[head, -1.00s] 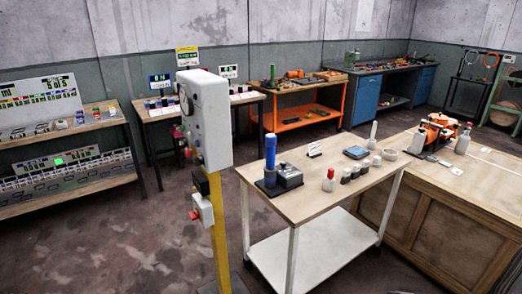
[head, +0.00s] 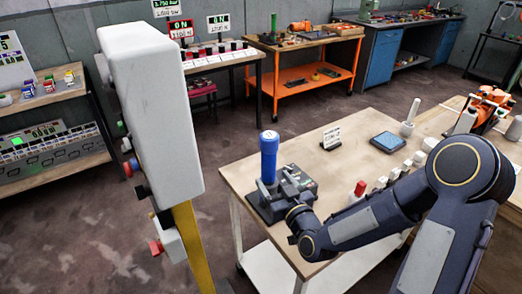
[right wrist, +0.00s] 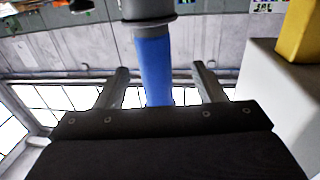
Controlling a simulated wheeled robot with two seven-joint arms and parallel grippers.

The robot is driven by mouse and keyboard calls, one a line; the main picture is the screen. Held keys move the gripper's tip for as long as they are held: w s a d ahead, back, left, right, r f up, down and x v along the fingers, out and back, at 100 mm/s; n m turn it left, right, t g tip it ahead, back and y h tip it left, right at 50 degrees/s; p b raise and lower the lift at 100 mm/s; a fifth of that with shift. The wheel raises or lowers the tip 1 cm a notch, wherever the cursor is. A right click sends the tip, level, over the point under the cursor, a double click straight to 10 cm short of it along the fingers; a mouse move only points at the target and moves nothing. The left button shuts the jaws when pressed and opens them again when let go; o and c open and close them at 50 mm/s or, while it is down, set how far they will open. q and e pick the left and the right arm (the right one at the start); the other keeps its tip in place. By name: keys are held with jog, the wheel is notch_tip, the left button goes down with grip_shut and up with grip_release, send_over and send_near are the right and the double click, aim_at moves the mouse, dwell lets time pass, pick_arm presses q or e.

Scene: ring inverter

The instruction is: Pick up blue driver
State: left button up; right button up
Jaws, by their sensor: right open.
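The blue driver (head: 268,158) stands upright in a dark holder at the left corner of the light wooden table (head: 240,178). My right gripper (head: 284,182) is low beside the driver, over the dark holder and box. In the right wrist view the driver's blue handle (right wrist: 155,68) appears between the two spread fingers of my right gripper (right wrist: 162,85), with space on both sides. The gripper is open; I cannot tell how deep the handle lies between the fingers. My left gripper is not in view.
A tall white box on a yellow post (head: 150,110) stands left of the table. The tabletop behind the driver is mostly clear.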

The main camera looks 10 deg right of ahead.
aim_at(272, 171)
jog(key=shift+w+a+r, duration=0.15)
jog(key=shift+w+r, duration=0.05)
jog(key=shift+w, duration=0.7)
jog(key=w, duration=0.1)
jog(key=w+p, duration=0.1)
jog(key=w, duration=0.1)
jog(key=w+p, duration=0.1)
jog(key=shift+w+r, duration=0.3)
jog(key=shift+w+a+f+p, duration=0.1)
jog(key=shift+w+a+p, duration=0.15)
jog(key=shift+w, duration=0.35)
jog(key=c, duration=1.1)
jog(key=shift+c, duration=0.5)
jog(key=shift+r, duration=0.2)
